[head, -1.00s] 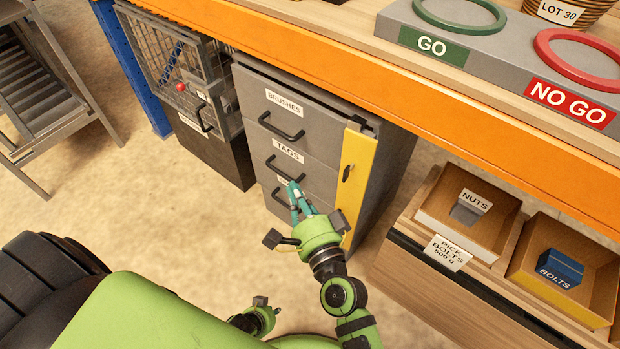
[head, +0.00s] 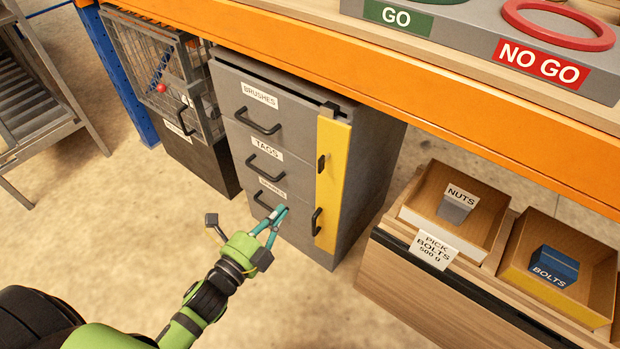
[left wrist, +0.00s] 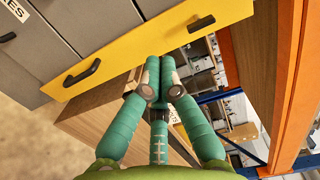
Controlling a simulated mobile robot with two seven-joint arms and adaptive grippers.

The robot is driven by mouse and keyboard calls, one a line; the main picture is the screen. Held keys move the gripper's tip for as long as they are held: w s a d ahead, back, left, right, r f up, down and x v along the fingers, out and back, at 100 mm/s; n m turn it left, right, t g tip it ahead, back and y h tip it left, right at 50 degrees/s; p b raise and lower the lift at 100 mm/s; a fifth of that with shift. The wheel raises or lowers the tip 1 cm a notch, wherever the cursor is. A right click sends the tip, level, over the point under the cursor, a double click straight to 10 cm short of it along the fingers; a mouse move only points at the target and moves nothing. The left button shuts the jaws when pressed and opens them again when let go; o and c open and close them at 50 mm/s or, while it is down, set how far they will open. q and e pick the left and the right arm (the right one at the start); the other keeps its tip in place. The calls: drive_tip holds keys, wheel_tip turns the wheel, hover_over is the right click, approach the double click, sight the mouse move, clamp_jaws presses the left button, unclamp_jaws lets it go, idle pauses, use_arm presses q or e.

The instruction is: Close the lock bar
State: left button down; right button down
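The yellow lock bar (head: 333,185) stands upright along the right edge of the grey drawer cabinet (head: 372,190). My right gripper is not in view.
The drawers are labelled BRUSHES (head: 259,95) and TAGS (head: 266,149); the third label is partly hidden. A wire cage (head: 160,75) stands left of the cabinet. The orange bench edge (head: 400,90) overhangs it. Wooden bins (head: 455,210) stand at the right. The floor in front is clear.

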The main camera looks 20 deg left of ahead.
use_arm(q)
drive_tip(key=b+x, duration=0.1)
drive_tip(key=x, duration=1.2)
drive_tip(key=shift+w, duration=0.3)
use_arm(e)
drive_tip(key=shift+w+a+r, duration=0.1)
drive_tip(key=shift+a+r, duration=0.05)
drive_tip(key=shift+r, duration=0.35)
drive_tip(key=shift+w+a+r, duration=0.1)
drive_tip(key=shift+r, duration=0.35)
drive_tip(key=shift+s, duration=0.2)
